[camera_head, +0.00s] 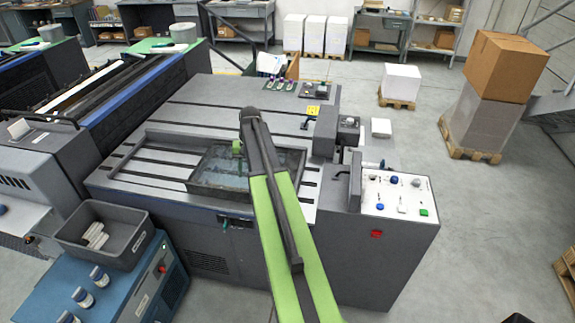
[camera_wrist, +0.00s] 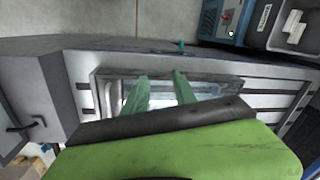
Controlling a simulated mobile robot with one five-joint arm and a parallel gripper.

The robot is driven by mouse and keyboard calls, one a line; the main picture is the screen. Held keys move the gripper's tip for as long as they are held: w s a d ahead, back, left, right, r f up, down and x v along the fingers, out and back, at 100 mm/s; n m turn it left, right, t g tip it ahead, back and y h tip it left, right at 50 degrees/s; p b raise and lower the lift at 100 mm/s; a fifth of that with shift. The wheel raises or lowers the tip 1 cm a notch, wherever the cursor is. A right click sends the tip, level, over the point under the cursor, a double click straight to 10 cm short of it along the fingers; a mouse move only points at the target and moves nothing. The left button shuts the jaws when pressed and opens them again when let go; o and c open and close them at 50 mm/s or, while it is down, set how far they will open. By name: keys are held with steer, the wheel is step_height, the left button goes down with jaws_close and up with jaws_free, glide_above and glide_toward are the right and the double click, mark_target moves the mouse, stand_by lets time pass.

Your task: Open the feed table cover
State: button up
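The feed table cover (camera_head: 213,172) is a dark-framed, clear panel on top of the grey machine. It appears to lie flat, with my arm crossing its right part in the head view. In the wrist view, the cover (camera_wrist: 218,88) lies behind my green fingers. My gripper (camera_wrist: 158,78) is open, with a gap between the fingers and nothing in it. In the head view, my gripper (camera_head: 237,147) is over the back edge of the cover, mostly hidden by my arm. I cannot tell whether it touches the cover.
A teal knob or handle (camera_head: 225,223) is on the machine's front below the cover. A control panel (camera_head: 400,195) with buttons is to the right. A grey bin (camera_head: 105,235) sits on a blue cabinet at the front left.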

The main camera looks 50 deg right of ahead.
steer(key=s+d+r+m+p, duration=0.1)
steer(key=s+d+r+m, duration=0.15)
steer(key=d, duration=0.85)
steer(key=s+d+r+m+p, duration=0.1)
steer(key=s+d+r, duration=0.15)
steer(key=d, duration=0.85)
steer(key=shift+t, duration=0.4)
steer(key=w+f+b, duration=0.1)
steer(key=f+b, duration=0.4)
steer(key=f, duration=0.1)
steer(key=w+a+f+b, duration=0.1)
steer(key=f+b, duration=0.5)
steer(key=a+f+b, duration=0.1)
steer(key=f+b, duration=0.5)
steer(key=shift+w+a+f, duration=0.15)
steer(key=shift+w+a, duration=0.05)
steer(key=shift+w, duration=0.2)
steer(key=shift+c, duration=0.3)
jaws_close()
